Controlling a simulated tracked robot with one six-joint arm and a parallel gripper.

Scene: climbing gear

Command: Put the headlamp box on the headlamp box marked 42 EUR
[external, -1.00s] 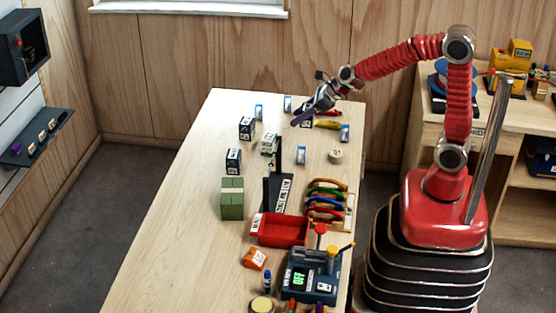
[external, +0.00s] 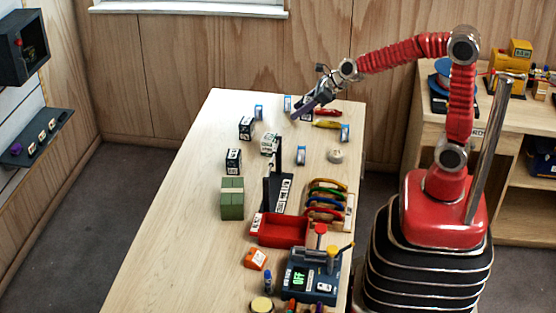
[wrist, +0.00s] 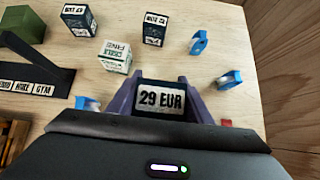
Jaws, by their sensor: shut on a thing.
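My gripper (external: 298,114) is near the far end of the table. In the wrist view its purple fingers (wrist: 160,98) are shut on a dark box (wrist: 161,86) whose white label reads 29 EUR. Two similar dark boxes stand on the table: one nearer the external camera (external: 233,161) and one farther back (external: 246,128). They also show in the wrist view, at left (wrist: 80,20) and centre (wrist: 154,29). Their price labels appear upside down and small; I cannot tell surely which reads 42 EUR. How high the held box is above the table is hard to tell.
A white box (external: 268,146) stands between my gripper and the dark boxes. Small blue items (external: 301,155) are scattered around. A green block (external: 232,205), a black stand (external: 280,195) and a red tray (external: 280,232) lie nearer. The table's left strip is clear.

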